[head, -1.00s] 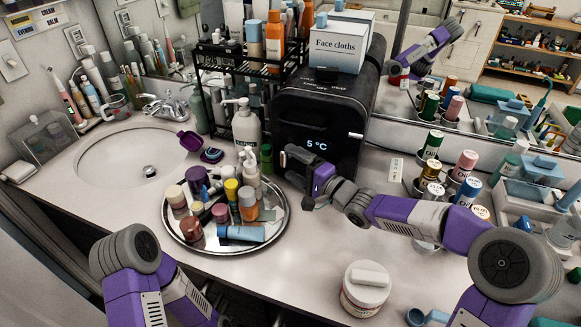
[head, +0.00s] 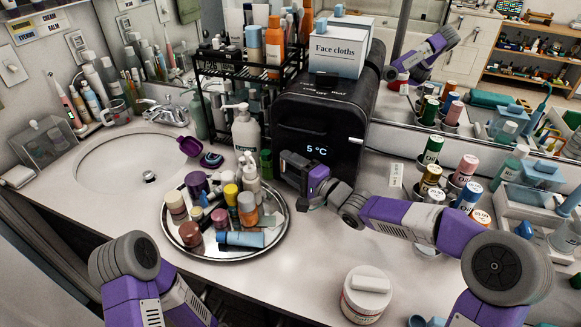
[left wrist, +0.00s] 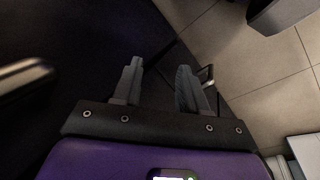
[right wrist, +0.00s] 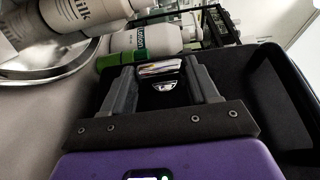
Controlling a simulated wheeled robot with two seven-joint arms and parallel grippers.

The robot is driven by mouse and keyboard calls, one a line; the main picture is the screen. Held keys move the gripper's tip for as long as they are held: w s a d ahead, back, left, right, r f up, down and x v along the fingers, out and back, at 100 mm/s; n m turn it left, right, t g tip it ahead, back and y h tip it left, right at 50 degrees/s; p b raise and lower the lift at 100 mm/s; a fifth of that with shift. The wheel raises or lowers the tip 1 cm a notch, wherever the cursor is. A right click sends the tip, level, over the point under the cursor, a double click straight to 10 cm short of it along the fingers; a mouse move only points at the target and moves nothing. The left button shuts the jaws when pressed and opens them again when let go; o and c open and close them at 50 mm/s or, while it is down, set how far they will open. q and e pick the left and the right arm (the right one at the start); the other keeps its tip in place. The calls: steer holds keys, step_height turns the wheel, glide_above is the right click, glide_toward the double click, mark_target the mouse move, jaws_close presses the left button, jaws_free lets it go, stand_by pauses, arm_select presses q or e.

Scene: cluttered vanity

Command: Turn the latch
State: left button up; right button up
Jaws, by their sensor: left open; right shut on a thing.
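The latch (right wrist: 160,68) is a small chrome piece on the front of the black mini fridge (head: 318,120), whose display reads 5 °C. In the right wrist view it sits between the fingers of my right gripper (right wrist: 161,82), which is shut on it. A second shiny chrome bit (right wrist: 163,86) shows just below it. In the head view my right gripper (head: 284,165) is at the lower left of the fridge front and hides the latch. My left gripper (left wrist: 160,82) is open and empty over a dark area, with floor tiles beyond; its fingers are outside the head view.
A round metal tray (head: 190,248) crowded with bottles and jars stands left of my right gripper. A white pump bottle (head: 245,130) and a green bottle (head: 266,163) stand close beside the fridge. A white jar (head: 365,298) stands on the front counter.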

steer(key=g+h+p, duration=0.1)
steer(key=p, duration=0.4)
steer(key=r+n+g+h+p, duration=0.1)
steer(key=h+p, duration=0.1)
steer(key=p, duration=0.4)
steer(key=n+g+h+p, duration=0.1)
steer(key=h+p, duration=0.1)
steer(key=p, duration=0.3)
steer(key=shift+a+r+g+p, duration=0.2)
steer(key=shift+g+p, duration=0.1)
steer(key=shift+g, duration=0.1)
steer(key=shift+w, duration=0.1)
steer(key=o, duration=1.1)
steer(key=shift+c, duration=0.2)
steer(key=shift+d, duration=0.1)
